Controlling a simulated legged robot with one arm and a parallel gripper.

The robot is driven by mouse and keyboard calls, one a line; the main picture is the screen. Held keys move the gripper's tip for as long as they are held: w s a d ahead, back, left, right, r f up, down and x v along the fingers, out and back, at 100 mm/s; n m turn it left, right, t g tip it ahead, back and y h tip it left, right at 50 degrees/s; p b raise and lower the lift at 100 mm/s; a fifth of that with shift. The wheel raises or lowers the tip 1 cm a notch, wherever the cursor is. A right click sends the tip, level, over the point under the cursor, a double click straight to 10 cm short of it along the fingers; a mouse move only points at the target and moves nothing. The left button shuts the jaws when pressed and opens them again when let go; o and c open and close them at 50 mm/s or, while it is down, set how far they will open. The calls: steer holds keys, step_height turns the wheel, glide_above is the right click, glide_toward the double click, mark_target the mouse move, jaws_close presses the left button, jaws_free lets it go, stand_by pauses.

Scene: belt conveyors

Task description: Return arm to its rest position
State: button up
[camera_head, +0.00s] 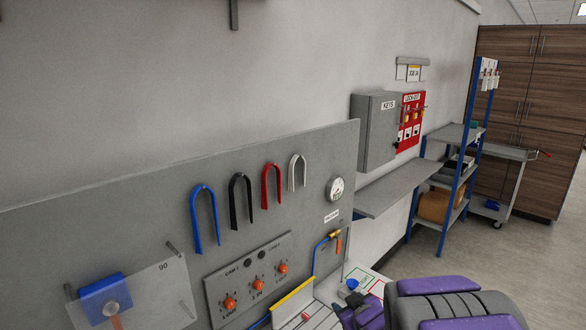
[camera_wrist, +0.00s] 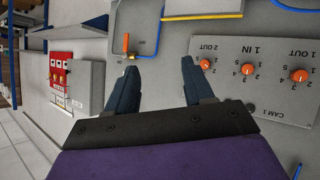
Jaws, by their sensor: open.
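My gripper (camera_wrist: 162,78) shows in the wrist view with its two dark blue fingers apart. Nothing is between them. The fingers point toward the grey panel (camera_wrist: 225,30), which appears upside down in this view. My purple and grey arm parts fill the bottom right of the camera_head view. I cannot make out the fingers there.
The grey board (camera_head: 140,210) carries blue, black, red and white hooks, a gauge (camera_head: 335,188) and an orange-knob panel (camera_head: 225,290). A grey key cabinet (camera_head: 377,130), a shelf (camera_head: 385,190) and a blue-framed rack (camera_head: 465,165) stand to the right. Open floor (camera_head: 480,260) shows at right.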

steer(key=s+d+r+m+g+h, duration=0.1)
steer(key=s+d+m+g+h, duration=0.25)
steer(key=s+d, duration=0.35)
steer(key=s+a+r+g, duration=0.1)
steer(key=s+a+g, duration=0.1)
steer(key=s, duration=0.9)
steer(key=s+a+r+m+g, duration=0.1)
steer(key=s+g, duration=0.3)
steer(key=s, duration=0.8)
steer(key=s+a+r+m+g+y, duration=0.1)
steer(key=s+a+g, duration=0.3)
steer(key=s, duration=0.7)
steer(key=shift+s, duration=0.35)
steer(key=shift+r+m, duration=0.1)
steer(key=shift+m, duration=0.15)
steer(key=shift+c, duration=0.9)
steer(key=shift+a, duration=0.15)
